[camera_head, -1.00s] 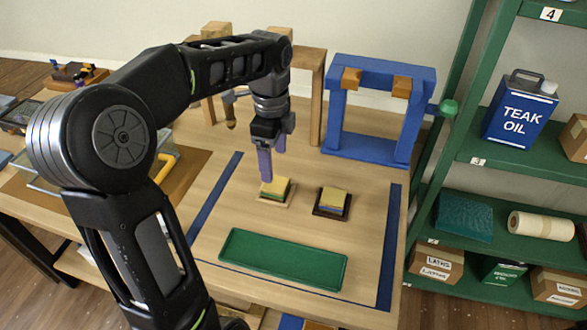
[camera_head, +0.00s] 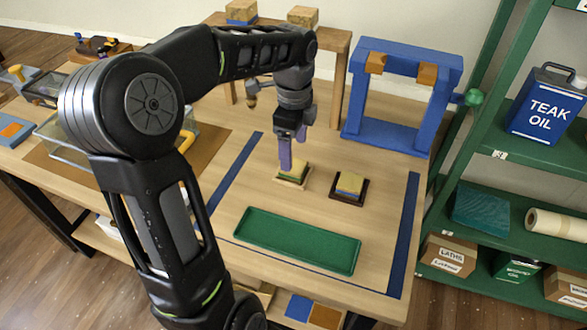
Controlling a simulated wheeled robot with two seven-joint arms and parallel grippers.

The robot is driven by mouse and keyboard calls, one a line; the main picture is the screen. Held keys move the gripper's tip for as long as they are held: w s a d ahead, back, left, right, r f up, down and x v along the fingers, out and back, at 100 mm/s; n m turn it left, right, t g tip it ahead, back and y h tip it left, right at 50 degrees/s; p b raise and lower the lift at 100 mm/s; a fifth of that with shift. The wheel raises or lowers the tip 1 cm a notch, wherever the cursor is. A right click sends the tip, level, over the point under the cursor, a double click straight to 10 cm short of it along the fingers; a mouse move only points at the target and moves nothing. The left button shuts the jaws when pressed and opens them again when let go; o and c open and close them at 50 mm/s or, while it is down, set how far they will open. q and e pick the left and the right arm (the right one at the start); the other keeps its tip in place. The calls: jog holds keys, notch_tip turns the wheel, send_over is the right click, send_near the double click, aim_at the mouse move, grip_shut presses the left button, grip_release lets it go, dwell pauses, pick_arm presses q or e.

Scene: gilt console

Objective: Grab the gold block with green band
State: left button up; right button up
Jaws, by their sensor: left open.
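The gold block with green band (camera_head: 293,172) sits on a light wooden base on the table, in the middle of the head view. My left gripper (camera_head: 285,164) points down at it, with its purple fingers at the block's left and back side. The fingers overlap the block's edge in the picture, and I cannot tell whether they touch it. The gripper is open, and the block still rests on its base. A similar gold block with a blue band (camera_head: 349,184) sits on a dark base to the right. My right gripper is not in view.
A green tray (camera_head: 300,240) lies in front of the blocks. A blue frame (camera_head: 392,138) stands behind, to the right. A wooden stand (camera_head: 330,42) is behind my left gripper. Green shelves (camera_head: 470,225) stand at the right. Blue strips (camera_head: 407,235) mark the table area.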

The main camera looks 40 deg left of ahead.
aim_at(293, 170)
pick_arm(q)
notch_tip(293, 170, down, 5)
jog(key=shift+f, duration=0.1)
jog(key=shift+c, duration=0.6)
jog(key=c, duration=1.3)
